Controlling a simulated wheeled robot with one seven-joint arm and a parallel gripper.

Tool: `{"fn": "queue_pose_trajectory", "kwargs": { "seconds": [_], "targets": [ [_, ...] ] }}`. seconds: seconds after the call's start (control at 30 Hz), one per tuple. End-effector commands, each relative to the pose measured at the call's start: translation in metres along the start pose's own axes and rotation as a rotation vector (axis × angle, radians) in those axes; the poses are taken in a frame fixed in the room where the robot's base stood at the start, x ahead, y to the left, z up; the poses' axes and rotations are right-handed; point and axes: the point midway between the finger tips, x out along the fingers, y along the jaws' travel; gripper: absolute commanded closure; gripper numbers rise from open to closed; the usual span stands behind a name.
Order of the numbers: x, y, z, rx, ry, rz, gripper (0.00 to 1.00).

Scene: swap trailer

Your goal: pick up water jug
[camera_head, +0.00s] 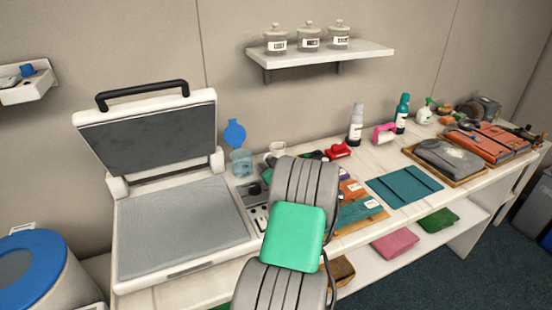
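No vessel is clearly marked as the water jug. The likeliest is a small translucent blue jug (241,163) with a round blue lid standing up above it. It stands on the counter against the wall, just right of the open press. My grey ribbed arm with a green pad rises at the front centre, in front of the counter and nearer to me than the jug. My gripper's fingers do not show, so I cannot see whether they hold anything.
A large open press (180,225) fills the counter's left end. A white cup (277,149), bottles (356,123) and a red item (338,150) stand right of the jug. A wall shelf (320,54) holds jars. A blue-topped drum (30,270) stands lower left.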

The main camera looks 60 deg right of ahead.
Motion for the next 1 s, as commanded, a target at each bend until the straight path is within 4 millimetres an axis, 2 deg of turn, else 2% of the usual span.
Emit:
{"fn": "queue_pose_trajectory", "kwargs": {
  "seconds": [0.13,0.4,1.0],
  "targets": [
    [-0.0003,0.0002,0.0001,0.000,0.000,0.001,0.79],
    [-0.0005,0.0000,0.0002,0.000,0.000,0.000,1.00],
    [-0.0008,0.0007,-0.0007,-0.001,0.001,0.001,1.00]
  ]
}}
